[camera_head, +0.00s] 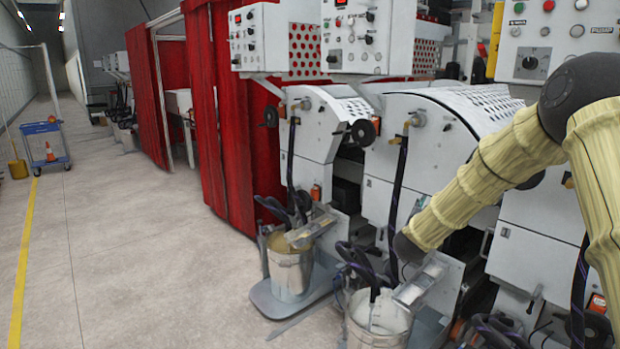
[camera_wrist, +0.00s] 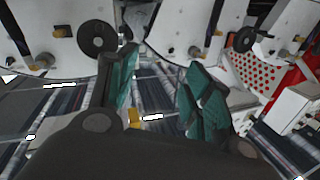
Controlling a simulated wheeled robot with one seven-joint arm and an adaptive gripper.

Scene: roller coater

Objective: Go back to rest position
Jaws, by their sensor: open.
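My gripper (camera_wrist: 155,95) shows in the wrist view with its two green-padded fingers apart and nothing between them. Beyond the fingers are dark rollers (camera_wrist: 60,105) and white machine panels with black handwheels. In the head view my arm, in a pale yellow ribbed cover, reaches from the right edge down and left in front of the white roller coater (camera_head: 440,110). The gripper itself is hidden in the head view, at or behind the machine front.
Red curtains (camera_head: 220,120) hang behind. Control boxes (camera_head: 365,35) sit above. A blue cart (camera_head: 45,145) stands far left.

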